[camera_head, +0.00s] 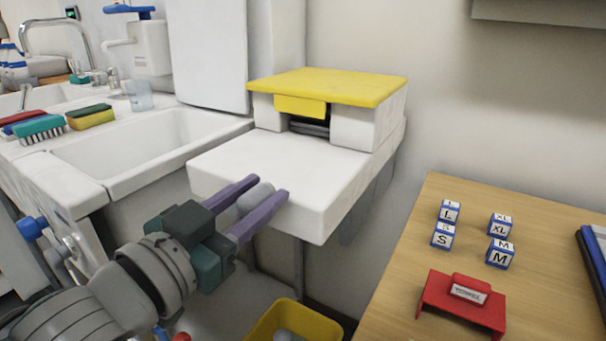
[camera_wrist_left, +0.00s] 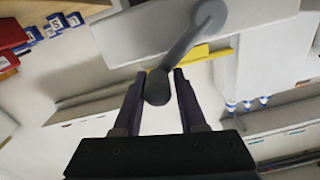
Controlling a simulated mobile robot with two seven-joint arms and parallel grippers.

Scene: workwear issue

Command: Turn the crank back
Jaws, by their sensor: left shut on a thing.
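The crank shows in the left wrist view as a grey arm (camera_wrist_left: 186,42) running from a round pivot on a white housing down to a dark grey grip (camera_wrist_left: 158,88). In the head view the grip (camera_head: 256,196) is a rounded grey end between the purple fingers of my left gripper (camera_head: 266,187). My left gripper (camera_wrist_left: 160,82) is shut on this grip. The crank belongs to a white machine (camera_head: 270,170) with a yellow lid (camera_head: 330,86); its arm and pivot are hidden in the head view. My right gripper is not in view.
A wooden table (camera_head: 400,255) at the right holds several lettered size blocks (camera_head: 500,254) and a red stand (camera_head: 460,302). A yellow bin (camera_head: 262,325) stands low in front. A sink (camera_head: 150,150) with brushes (camera_head: 40,129) on its edge lies to the left.

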